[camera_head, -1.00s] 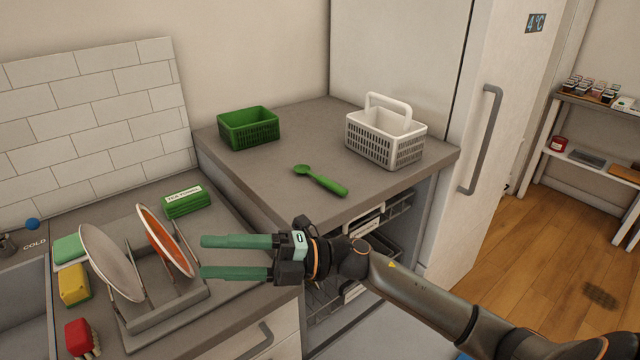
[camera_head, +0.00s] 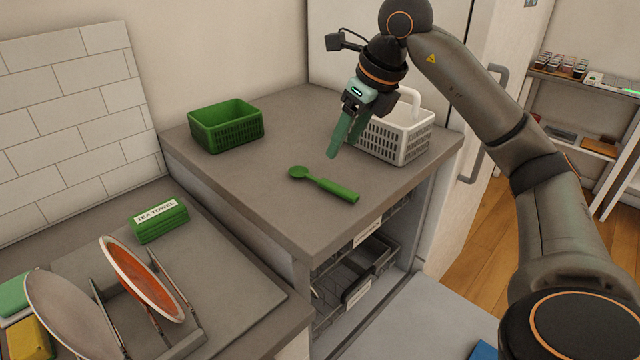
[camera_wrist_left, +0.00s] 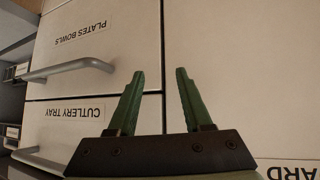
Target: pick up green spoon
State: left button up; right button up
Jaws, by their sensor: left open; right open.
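The green spoon (camera_head: 326,185) lies flat on the grey raised counter (camera_head: 255,205), its bowl toward the left and its thick handle toward the lower right. My right gripper (camera_head: 341,150) points down above the counter, just behind the spoon and in front of the white basket. Its green fingers are apart, with nothing seen between them. My left gripper (camera_wrist_left: 157,100) shows only in the left wrist view, open and empty, facing cabinet fronts. The spoon is not in that wrist view.
A green basket (camera_head: 226,127) stands at the back left of the counter. A white handled basket (camera_head: 405,138) stands at the right, partly behind my right gripper. A tea towel (camera_head: 159,220) and a rack with plates (camera_head: 143,279) are on the lower counter.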

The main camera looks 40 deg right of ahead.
aim_at(324, 180)
jog(key=x, duration=1)
jog(key=shift+w+a, duration=0.1)
jog(key=shift+a, duration=0.1)
grip_shut()
